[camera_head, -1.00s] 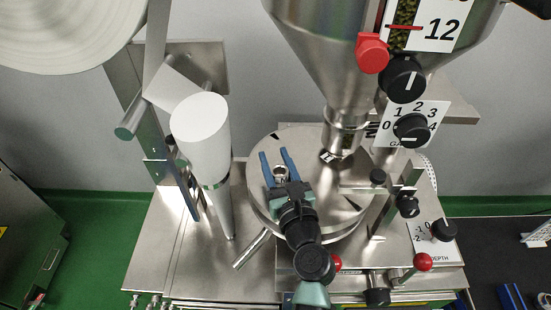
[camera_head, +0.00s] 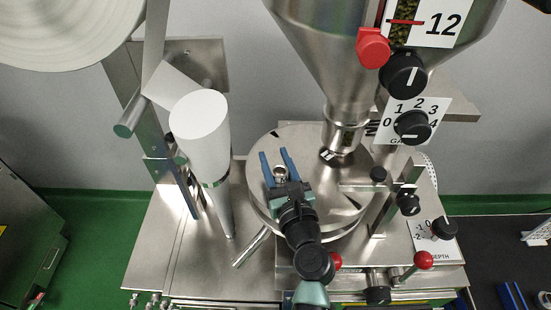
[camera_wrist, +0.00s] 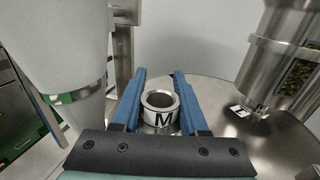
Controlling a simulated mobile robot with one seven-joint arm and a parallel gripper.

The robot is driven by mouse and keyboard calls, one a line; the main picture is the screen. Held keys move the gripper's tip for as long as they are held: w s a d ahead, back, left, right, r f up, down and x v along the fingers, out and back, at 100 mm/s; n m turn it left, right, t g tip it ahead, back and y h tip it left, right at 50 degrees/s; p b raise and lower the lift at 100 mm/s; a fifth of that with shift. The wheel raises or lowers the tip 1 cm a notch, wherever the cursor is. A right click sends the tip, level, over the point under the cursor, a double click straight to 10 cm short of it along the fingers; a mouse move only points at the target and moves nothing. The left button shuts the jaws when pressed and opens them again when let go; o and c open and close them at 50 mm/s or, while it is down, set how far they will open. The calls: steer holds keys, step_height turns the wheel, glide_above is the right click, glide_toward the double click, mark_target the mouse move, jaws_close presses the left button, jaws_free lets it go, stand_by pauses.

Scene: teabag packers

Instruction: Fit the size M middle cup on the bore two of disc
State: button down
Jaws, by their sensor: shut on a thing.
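A small silver cup (camera_wrist: 160,102) with a black M on a white label shows in the wrist view, its open top up. In the head view its rim (camera_head: 281,172) shows between the blue fingers. My gripper (camera_head: 274,155) is shut on the cup, with a finger on each side; the fingers also show in the wrist view (camera_wrist: 160,75). The round steel disc (camera_head: 262,143) lies under the cup. I cannot tell whether the cup touches the disc or sits in a bore. My gripper hides the disc's front part.
The hopper's spout (camera_head: 346,130) stands over the disc's back right, with small labelled parts (camera_wrist: 250,111) below it. A white cylinder (camera_head: 201,140) rises left of the disc. Knobs and a bracket (camera_head: 393,205) crowd the right. Bare steel deck (camera_head: 180,250) lies front left.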

steer(key=shift+f+b, duration=0.55)
steer(key=shift+f, duration=0.15)
steer(key=c, duration=0.8)
jaws_free()
steer(key=o, duration=0.4)
steer(key=shift+o, duration=0.2)
steer(key=shift+s+f, duration=0.1)
steer(key=shift+s+d+f, duration=0.15)
steer(key=shift+s, duration=0.2)
steer(key=b+v, duration=0.3)
steer(key=v, duration=0.9)
steer(key=shift+r, duration=0.4)
